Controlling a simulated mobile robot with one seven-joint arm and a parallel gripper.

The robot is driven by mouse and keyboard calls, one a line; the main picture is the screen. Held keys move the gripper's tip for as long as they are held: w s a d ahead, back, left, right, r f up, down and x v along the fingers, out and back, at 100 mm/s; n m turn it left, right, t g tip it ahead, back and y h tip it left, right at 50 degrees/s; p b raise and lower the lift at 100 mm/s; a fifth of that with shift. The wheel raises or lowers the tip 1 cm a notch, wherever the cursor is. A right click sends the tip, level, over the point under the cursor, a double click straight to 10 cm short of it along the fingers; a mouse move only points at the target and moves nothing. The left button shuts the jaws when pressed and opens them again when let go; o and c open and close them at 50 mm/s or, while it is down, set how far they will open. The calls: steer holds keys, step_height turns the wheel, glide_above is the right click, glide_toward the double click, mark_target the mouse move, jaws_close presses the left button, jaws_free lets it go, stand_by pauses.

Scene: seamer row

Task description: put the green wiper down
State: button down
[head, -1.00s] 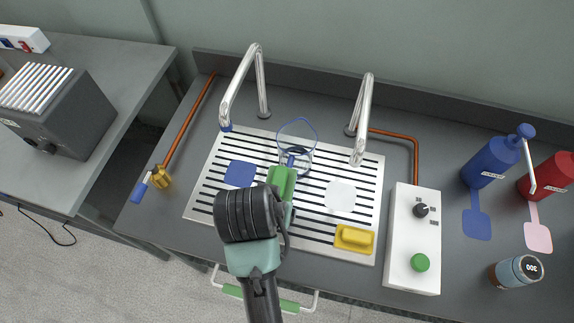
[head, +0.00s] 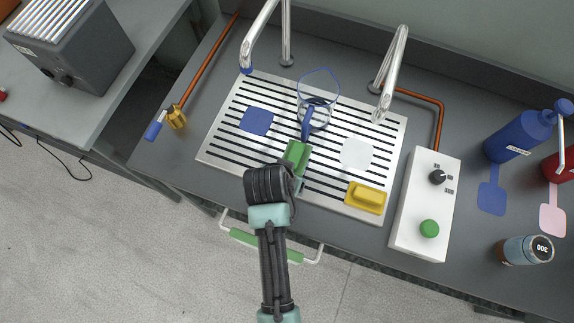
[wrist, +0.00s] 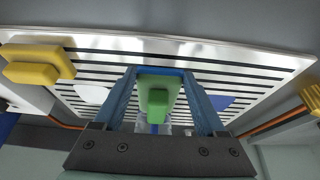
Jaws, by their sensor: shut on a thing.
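I cannot tell whether the wiper touches the plate. A clear vessel with a blue rim (head: 321,82) stands just beyond the wiper and partly overlaps its blue end. My wrist hides part of the plate's front.
A blue square (head: 257,121) and a white patch (head: 357,154) lie left and right of the wiper. A yellow block (head: 366,197) sits at the plate's front right. Two metal spouts (head: 261,30) (head: 393,72) rise behind. A white control box (head: 415,220) stands right.

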steer(key=shift+f, duration=1.35)
steer(key=shift+f, duration=0.2)
jaws_free()
steer(key=shift+r, duration=0.15)
